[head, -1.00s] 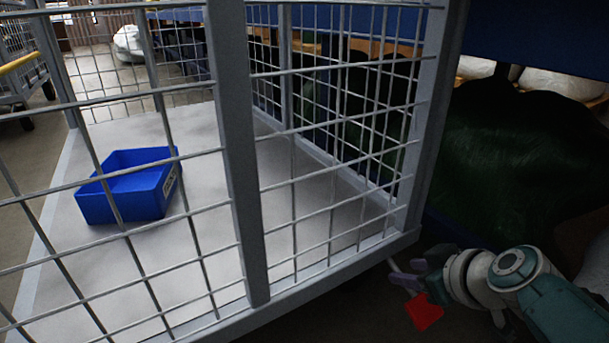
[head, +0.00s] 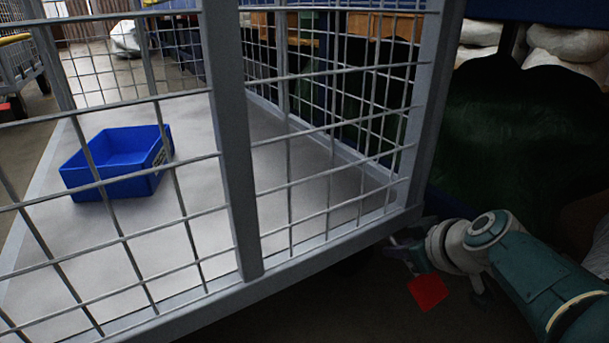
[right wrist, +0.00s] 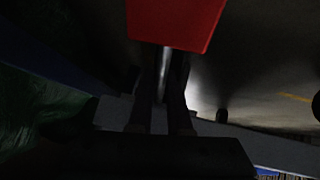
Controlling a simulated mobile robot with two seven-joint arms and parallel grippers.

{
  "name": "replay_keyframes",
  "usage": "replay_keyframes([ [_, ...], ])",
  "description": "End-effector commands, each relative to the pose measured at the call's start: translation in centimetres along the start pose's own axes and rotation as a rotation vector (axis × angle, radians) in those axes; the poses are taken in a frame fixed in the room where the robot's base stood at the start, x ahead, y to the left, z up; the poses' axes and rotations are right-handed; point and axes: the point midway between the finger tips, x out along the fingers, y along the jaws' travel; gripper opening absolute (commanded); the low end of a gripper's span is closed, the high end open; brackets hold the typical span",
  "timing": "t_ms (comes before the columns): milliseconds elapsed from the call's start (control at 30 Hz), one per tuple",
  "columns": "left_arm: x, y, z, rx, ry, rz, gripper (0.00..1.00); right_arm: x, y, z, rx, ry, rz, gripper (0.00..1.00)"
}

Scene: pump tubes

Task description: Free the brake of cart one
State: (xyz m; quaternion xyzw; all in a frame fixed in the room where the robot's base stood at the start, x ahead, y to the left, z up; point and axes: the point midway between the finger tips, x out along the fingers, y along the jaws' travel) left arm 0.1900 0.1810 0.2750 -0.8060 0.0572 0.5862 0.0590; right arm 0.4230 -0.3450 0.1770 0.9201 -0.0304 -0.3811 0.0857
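Cart one appears to be the grey wire-mesh cart (head: 232,150) that fills the head view, with a pale floor panel. A red brake plate (head: 428,291) shows below its near right corner. In the right wrist view the red plate (right wrist: 175,20) sits at the top, with a thin metal rod (right wrist: 163,75) running down from it. My right gripper (head: 408,252) is low beside the cart's corner, by the plate. In the right wrist view its dark fingers (right wrist: 164,95) close in on both sides of the rod. Contact is hard to see in the dark. My left gripper is not in view.
A blue bin (head: 118,165) stands inside the cart. A dark green mound (head: 515,155) and white sacks (head: 570,50) are to the right, close to my arm. Another cart (head: 22,60) stands at the far left. The floor under the cart is dark.

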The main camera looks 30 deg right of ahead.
Motion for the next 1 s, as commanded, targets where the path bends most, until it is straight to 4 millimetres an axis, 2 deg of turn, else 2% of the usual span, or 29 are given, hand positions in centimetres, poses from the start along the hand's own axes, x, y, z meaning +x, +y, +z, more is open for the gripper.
replay_keyframes([
  [33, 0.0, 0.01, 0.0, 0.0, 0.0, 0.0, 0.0, 0.0, 0.0, 0.02, 0.0, 0.0, 0.0, 0.1],
  [133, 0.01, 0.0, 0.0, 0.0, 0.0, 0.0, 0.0, 0.0, 0.0, 0.02, 0.0, 0.0, 0.0, 0.0],
  [1000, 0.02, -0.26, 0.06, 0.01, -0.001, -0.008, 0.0, 0.0, -0.01, 0.04, 0.0, 0.0, 0.0, 0.0],
])
